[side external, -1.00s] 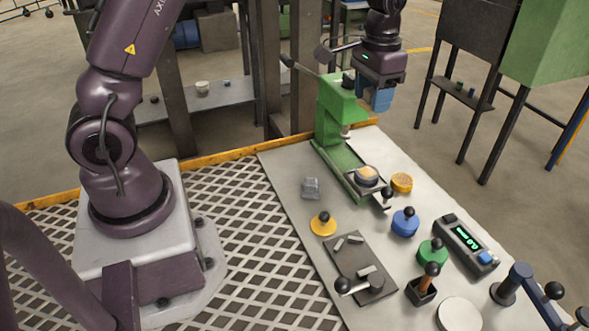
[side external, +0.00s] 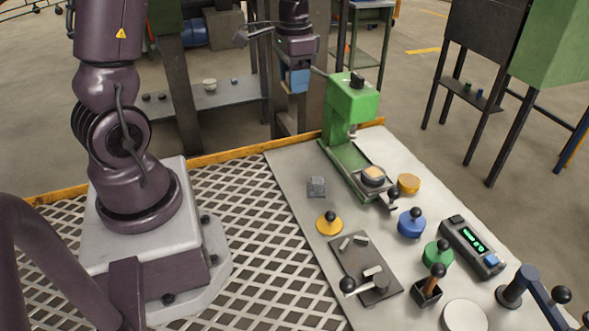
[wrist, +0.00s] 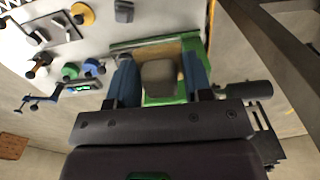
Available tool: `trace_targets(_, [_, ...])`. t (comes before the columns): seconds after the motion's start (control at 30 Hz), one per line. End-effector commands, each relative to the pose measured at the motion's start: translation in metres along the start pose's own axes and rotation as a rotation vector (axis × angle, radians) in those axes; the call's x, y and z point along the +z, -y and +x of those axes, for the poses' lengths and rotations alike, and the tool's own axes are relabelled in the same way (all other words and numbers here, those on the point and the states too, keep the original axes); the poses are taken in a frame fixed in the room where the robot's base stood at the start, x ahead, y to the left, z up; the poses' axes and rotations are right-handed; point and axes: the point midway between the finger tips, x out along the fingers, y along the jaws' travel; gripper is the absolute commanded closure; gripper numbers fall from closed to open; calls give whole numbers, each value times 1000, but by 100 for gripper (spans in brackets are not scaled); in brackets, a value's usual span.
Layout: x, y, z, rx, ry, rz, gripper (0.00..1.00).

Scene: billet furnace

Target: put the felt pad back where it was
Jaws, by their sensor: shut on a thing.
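My gripper (side external: 296,82), with blue fingers, hangs high behind and left of the green press (side external: 352,105). In the wrist view my gripper (wrist: 160,80) is shut on a grey-brown block with rounded corners, which I take to be the felt pad (wrist: 158,78). The fingers hide it in the side view. The press shows green below the held pad in the wrist view. A round dark holder with a tan-topped piece (side external: 373,174) sits on the press base; I cannot tell what the piece is.
On the grey table stand a grey block (side external: 317,186), a yellow knobbed disc (side external: 329,223), an orange cylinder (side external: 408,183), blue (side external: 411,223) and green (side external: 437,252) knobbed discs and a display box (side external: 472,247). A low shelf (side external: 225,97) with small items is behind. A dark post stands near my gripper.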

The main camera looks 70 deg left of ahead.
Motion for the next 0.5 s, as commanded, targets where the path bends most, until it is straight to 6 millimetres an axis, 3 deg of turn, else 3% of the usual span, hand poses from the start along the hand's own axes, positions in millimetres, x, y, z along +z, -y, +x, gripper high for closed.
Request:
trace_targets(0.4, [0,0,106,3,6,-1,73])
trace_targets(0.5, [0,0,124,2,3,-1,73])
